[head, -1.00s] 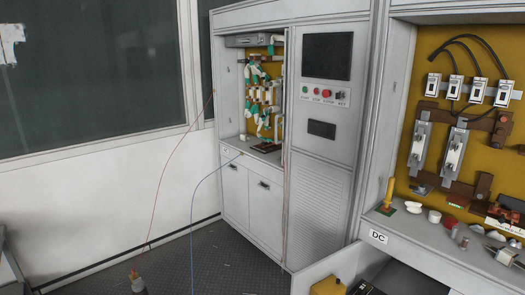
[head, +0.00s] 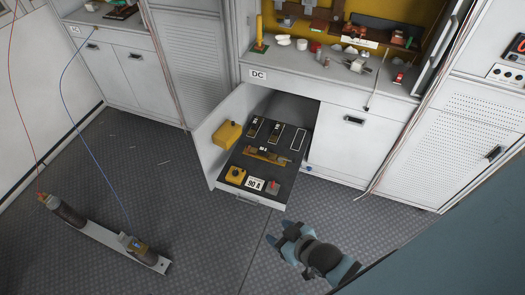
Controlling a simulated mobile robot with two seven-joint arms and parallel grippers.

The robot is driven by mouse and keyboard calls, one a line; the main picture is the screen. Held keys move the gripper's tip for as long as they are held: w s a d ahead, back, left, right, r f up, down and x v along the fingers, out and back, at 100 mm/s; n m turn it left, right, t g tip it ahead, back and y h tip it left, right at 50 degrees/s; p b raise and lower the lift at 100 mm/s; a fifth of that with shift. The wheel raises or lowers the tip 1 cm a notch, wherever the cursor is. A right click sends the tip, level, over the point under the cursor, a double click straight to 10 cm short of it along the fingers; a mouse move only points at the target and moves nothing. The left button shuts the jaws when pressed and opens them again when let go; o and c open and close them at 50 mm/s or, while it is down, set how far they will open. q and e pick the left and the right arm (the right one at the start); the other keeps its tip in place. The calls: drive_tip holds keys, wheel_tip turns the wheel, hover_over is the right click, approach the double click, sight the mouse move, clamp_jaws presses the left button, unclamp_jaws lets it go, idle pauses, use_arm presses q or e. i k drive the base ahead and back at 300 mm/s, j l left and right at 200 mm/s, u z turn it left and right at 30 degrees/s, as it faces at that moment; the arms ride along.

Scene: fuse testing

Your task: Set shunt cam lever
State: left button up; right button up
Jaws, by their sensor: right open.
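My right gripper (head: 282,236) is open and empty, low in front of the open drawer (head: 249,200) under the DC bench. No cam lever can be made out with certainty. A long pale bar (head: 98,238) lies on the floor at lower left, with a dark cylindrical part (head: 66,210) at one end and a grey and orange-brown part (head: 138,246) at the other. A red wire and a blue wire run to these ends. The drawer holds a brass-brown device (head: 266,156) on a dark panel. My left gripper is not in view.
A yellow box (head: 228,134) is at the drawer's left side; a "90 A" label (head: 254,184) and a red part (head: 273,186) are near its front. The DC bench (head: 300,72) carries several small parts. The floor between bar and drawer is clear.

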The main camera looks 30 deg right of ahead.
sight(280, 160)
drive_tip(key=z, duration=1.2)
